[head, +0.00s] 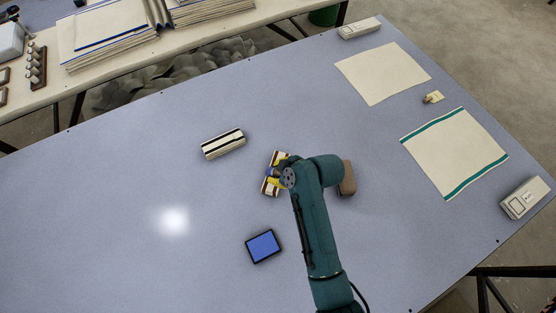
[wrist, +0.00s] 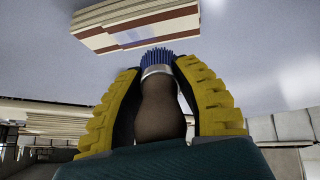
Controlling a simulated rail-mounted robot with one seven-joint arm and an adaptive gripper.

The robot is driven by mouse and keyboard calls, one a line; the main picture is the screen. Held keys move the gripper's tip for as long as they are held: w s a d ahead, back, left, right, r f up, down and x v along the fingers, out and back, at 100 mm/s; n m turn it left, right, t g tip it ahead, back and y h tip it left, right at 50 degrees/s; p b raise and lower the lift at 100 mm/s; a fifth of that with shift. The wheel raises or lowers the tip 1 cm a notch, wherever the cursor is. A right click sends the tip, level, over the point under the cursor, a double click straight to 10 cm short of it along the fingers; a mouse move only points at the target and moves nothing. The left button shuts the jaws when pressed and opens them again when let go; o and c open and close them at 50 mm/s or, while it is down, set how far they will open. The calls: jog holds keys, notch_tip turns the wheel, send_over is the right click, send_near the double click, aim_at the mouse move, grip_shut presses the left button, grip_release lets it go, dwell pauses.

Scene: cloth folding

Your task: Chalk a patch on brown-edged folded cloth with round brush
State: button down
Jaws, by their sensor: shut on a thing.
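The brown-edged folded cloth (head: 269,187) lies mid-table, partly covered by my gripper (head: 276,177) in the head view. In the wrist view the cloth (wrist: 100,22) shows brown bands and layered edges at the top. A pale bluish area shows beside a brown band; I cannot tell if it is chalk. My gripper (wrist: 157,95) has its yellow ridged fingers shut on the round brush (wrist: 158,108). The brush has a brown handle, a metal collar and blue bristles pointing at the cloth. I cannot tell whether the bristles touch it.
A black-framed blue pad (head: 263,246) lies nearer, left of my arm. A black-striped folded cloth (head: 222,143) lies to the left, a brown block (head: 348,178) to the right. Flat plain (head: 383,73) and green-edged (head: 454,153) cloths lie far right. The table's left is clear.

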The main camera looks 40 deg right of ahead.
jog(key=shift+r+p, duration=2.1)
jog(key=shift+r, duration=0.3)
jog(key=shift+f, duration=0.25)
jog(key=shift+s, duration=0.1)
